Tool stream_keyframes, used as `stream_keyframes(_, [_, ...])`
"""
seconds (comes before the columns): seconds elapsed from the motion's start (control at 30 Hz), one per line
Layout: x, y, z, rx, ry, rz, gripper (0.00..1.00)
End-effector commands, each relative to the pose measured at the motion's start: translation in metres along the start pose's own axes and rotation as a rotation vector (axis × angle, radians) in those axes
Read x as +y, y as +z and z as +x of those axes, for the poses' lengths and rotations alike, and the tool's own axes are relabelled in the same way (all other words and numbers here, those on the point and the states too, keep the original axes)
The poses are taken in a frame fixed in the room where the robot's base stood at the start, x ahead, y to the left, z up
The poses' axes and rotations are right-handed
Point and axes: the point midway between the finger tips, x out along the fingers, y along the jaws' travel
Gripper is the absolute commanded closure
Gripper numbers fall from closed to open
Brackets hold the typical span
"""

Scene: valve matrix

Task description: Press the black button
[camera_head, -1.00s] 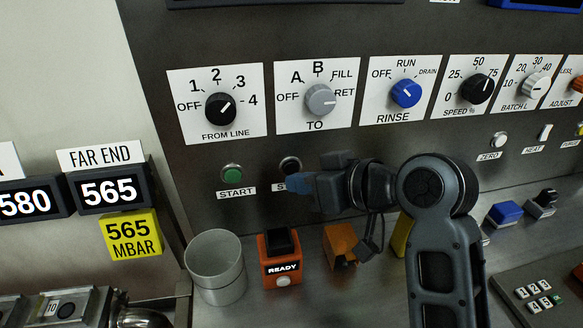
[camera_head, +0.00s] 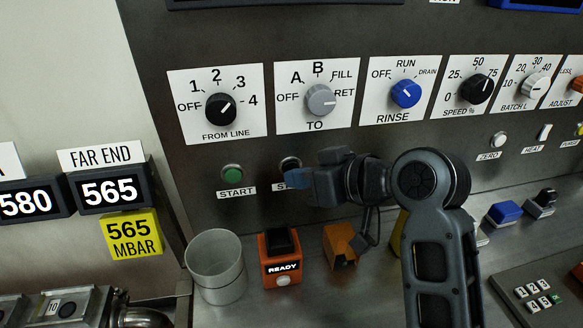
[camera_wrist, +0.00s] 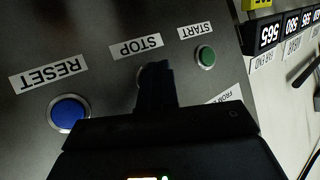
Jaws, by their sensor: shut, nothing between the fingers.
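The black button (camera_head: 289,163) is on the dark panel, right of the green START button (camera_head: 232,173), in a silver ring. My gripper (camera_head: 297,181) is shut and empty, with its tips at the button's lower part, covering some of it and most of its label. In the wrist view the label reads STOP (camera_wrist: 136,46). There the shut fingers (camera_wrist: 156,70) cover most of the button, and only a bit of its ring shows. I cannot tell whether the tips touch the button.
A blue RESET button (camera_wrist: 69,113) sits beside the black one in the wrist view. Rotary knobs such as the grey TO knob (camera_head: 321,100) are above. A metal cup (camera_head: 215,267), an orange READY box (camera_head: 281,258) and an orange block (camera_head: 341,246) stand on the ledge below.

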Motion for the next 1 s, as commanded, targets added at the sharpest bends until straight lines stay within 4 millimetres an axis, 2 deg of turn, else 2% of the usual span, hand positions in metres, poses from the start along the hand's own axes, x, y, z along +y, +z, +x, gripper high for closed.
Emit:
stream_keyframes(0.67, [0.0023, -0.0021, 0.0031, 0.0, 0.0, 0.0, 1.0])
stream_keyframes(1.0, [-0.0041, 0.0035, -0.0061, -0.001, 0.0, 0.001, 1.0])
